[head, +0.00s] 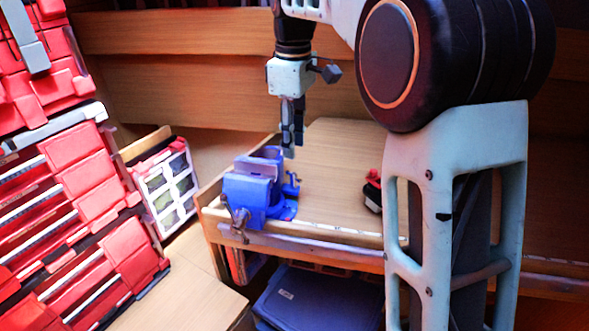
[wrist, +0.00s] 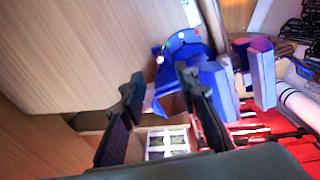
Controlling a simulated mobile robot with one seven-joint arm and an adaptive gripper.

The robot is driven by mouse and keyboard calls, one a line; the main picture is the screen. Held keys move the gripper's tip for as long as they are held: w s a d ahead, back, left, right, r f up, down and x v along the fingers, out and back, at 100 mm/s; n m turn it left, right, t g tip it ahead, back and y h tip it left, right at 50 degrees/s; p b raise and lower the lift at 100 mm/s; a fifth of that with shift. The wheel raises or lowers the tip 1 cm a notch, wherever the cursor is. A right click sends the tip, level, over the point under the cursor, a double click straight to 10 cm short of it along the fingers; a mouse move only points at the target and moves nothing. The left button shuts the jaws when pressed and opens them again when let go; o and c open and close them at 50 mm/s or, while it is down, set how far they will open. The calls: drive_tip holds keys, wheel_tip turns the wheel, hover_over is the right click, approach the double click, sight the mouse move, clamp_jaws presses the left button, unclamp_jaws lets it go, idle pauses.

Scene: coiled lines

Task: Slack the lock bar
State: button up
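A blue bench vise (head: 252,190) is mounted at the left front corner of the wooden workbench. A small blue bar (head: 292,184), which looks like the lock bar, sticks out on its right side near the base. My gripper (head: 291,150) points down above and slightly right of the vise, apart from it. In the wrist view my gripper (wrist: 160,80) has its two dark fingers spread with nothing held between them. The vise (wrist: 215,80) shows beyond and right of the fingers there. I cannot clearly make out the lock bar in that view.
The bench top (head: 345,165) is mostly clear. A red and black object (head: 373,192) sits right of the vise, partly behind my arm. Red racks (head: 75,200) stand at the left. A blue bin (head: 315,300) is under the bench. A grey handle (head: 238,222) projects from the vise's front.

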sight(294, 173)
wheel_tip(294, 173, down, 10)
drive_tip(key=shift+r, duration=0.2)
